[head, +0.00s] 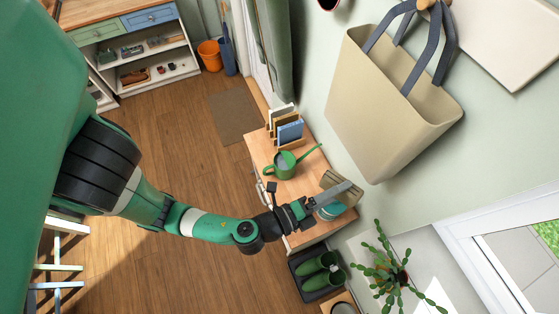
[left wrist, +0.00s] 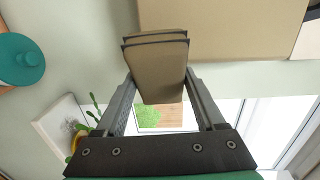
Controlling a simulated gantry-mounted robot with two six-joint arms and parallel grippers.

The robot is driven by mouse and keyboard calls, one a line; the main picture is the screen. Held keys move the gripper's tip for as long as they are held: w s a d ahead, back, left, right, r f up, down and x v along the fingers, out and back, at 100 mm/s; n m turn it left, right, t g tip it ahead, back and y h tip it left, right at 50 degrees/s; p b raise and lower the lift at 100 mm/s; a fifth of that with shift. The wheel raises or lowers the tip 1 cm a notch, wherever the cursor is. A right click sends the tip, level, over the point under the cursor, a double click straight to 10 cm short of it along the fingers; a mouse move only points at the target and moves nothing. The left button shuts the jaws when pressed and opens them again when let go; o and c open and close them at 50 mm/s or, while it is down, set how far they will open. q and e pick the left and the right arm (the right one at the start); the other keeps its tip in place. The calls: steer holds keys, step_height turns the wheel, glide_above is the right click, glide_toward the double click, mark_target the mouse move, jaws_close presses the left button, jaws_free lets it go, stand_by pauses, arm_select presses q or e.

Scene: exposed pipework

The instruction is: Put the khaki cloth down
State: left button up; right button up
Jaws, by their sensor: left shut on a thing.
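The khaki cloth (left wrist: 158,72) is a folded pad with dark edging, held between the fingertips of my left gripper (left wrist: 160,84) in the left wrist view. In the head view the cloth (head: 331,180) shows partly behind the grey fingers of my left gripper (head: 336,192), above the near end of a wooden cabinet (head: 262,152). I cannot tell whether the cloth touches anything below. My left gripper is shut on it. My right gripper is not in view.
A teal lidded pot (head: 332,211) is close beside the gripper. A green watering can (head: 281,165) and upright books (head: 290,132) stand on the cabinet. A large beige bag (head: 370,115) hangs on the wall. Green boots (head: 320,270) and a cactus (head: 388,268) are nearby.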

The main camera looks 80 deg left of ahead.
arm_select(q)
steer(key=shift+w+d+r, duration=0.15)
steer(key=shift+w, duration=0.1)
steer(key=shift+g, duration=0.5)
steer(key=s+a+f+n+g+h+p, duration=0.1)
steer(key=s+a+f+n+g+h, duration=0.3)
steer(key=f, duration=0.7)
steer(key=s+f+m+g+y+p, duration=0.1)
steer(key=s+f+g+p, duration=0.3)
steer(key=f, duration=0.8)
steer(key=s+a+n+g+p, duration=0.1)
steer(key=s+a+n+p, duration=0.1)
steer(key=s+a+n, duration=0.2)
steer(key=s+a+n+g+h+p, duration=0.1)
steer(key=s+a+n, duration=0.4)
steer(key=s+n, duration=0.5)
steer(key=shift+a+f+g+p, duration=0.3)
steer(key=shift+g+p, duration=0.25)
steer(key=shift+g, duration=0.05)
